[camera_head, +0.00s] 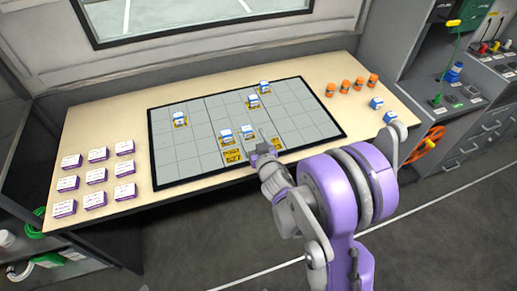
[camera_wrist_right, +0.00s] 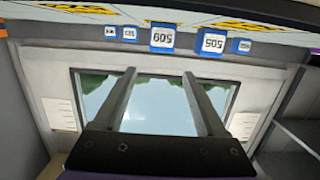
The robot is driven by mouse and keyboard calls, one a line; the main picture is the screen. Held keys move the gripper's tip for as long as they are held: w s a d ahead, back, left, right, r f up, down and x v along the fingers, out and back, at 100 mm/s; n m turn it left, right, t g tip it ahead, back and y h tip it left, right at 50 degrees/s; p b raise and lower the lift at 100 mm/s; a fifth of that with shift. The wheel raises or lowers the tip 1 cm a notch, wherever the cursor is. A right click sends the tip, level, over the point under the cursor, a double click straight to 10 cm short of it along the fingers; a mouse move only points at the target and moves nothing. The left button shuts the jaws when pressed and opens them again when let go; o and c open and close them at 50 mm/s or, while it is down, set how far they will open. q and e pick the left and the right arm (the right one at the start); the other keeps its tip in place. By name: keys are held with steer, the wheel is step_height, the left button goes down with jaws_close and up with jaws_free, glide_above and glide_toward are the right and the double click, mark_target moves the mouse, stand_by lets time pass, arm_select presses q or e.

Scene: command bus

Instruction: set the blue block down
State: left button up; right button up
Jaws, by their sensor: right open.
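Several blue-and-white blocks stand on the gridded board (camera_head: 185,160), some on yellow-marked squares. Two of them, a left one (camera_head: 226,137) and a right one (camera_head: 247,132), stand near the board's front edge, beside my right gripper (camera_head: 264,138). Others stand at the board's left (camera_head: 180,120) and back right (camera_head: 264,87). I cannot tell which one the task names. In the right wrist view my right gripper (camera_wrist_right: 159,74) is open with nothing between its fingers. That view is upside down and shows numbered blue blocks (camera_wrist_right: 162,38) beyond the fingertips. My left gripper is not in view.
Purple-and-white blocks (camera_head: 96,176) stand in rows at the table's left. Orange pieces (camera_head: 345,86) and two more blue blocks (camera_head: 390,117) stand right of the board. Yellow-marked squares (camera_head: 233,157) by the front edge show bare. A grey cabinet (camera_head: 465,130) borders the right.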

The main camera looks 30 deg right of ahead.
steer(key=b+v, duration=0.1)
steer(key=v, duration=0.5)
steer(key=shift+s+r, duration=0.1)
steer(key=shift+s, duration=0.15)
steer(key=shift+s+a+r+g, duration=0.1)
steer(key=shift+s+a+g, duration=0.05)
steer(key=shift+s+g, duration=0.2)
steer(key=shift+s+a+m+g+h, duration=0.15)
steer(key=shift+s+m+g+h, duration=0.15)
steer(key=shift+s+g, duration=0.1)
steer(key=s+a+f+n+g+y, duration=0.1)
steer(key=s+a+g, duration=0.3)
steer(key=s, duration=0.5)
steer(key=s+a+f+n+g+y, duration=0.2)
steer(key=s+a+g, duration=0.3)
steer(key=s+a, duration=0.3)
steer(key=shift+s+f+y, duration=0.4)
steer(key=shift+s+y, duration=0.05)
steer(key=shift+y, duration=0.15)
steer(key=shift+d, duration=0.1)
